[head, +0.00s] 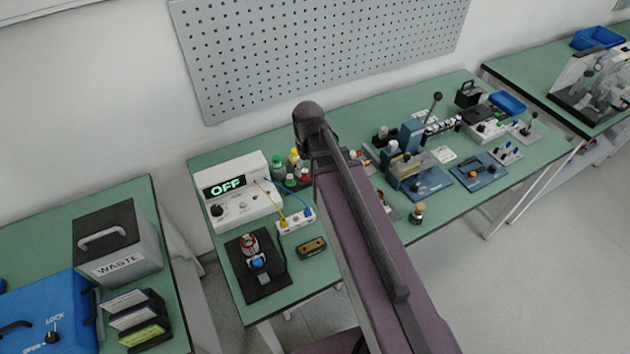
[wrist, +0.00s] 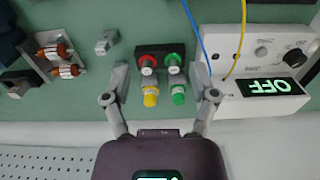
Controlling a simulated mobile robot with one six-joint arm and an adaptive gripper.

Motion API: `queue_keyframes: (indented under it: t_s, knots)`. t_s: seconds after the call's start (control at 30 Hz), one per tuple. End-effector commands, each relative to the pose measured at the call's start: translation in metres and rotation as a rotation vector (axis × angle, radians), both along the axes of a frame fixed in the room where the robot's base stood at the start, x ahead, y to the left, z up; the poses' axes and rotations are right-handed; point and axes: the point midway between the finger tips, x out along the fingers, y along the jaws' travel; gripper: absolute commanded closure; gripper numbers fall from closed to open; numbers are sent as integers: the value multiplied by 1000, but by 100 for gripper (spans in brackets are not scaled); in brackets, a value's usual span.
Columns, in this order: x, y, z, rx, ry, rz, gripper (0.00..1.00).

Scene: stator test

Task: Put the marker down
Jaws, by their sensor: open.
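In the wrist view, my gripper (wrist: 160,82) is open, its two fingers apart on either side of a small group of capped marker-like items. A red-capped one (wrist: 148,62) and a green-capped one (wrist: 173,62) stand at a black holder (wrist: 152,49). A yellow-capped one (wrist: 151,97) and another green-capped one (wrist: 178,95) are nearer my palm. Nothing is visibly clamped between the fingers, and I cannot tell which item is the task's marker. In the head view, the coloured caps (head: 295,157) show left of my arm, which hides my gripper.
A black mat (head: 262,285) holds a wound part. A pegboard (head: 315,50) hangs on the wall behind. Fixtures crowd the bench's right part.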

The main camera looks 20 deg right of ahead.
Motion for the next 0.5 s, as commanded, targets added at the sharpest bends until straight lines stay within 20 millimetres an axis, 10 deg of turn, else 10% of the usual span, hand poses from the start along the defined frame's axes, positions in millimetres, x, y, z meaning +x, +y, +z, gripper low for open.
queue_keyframes:
  t_s: [0.2, 0.5]
  knots:
    - [-52, -2, 0, -1, -1, -157, 25]
    - [-56, -2, 0, -1, -1, -189, 25]
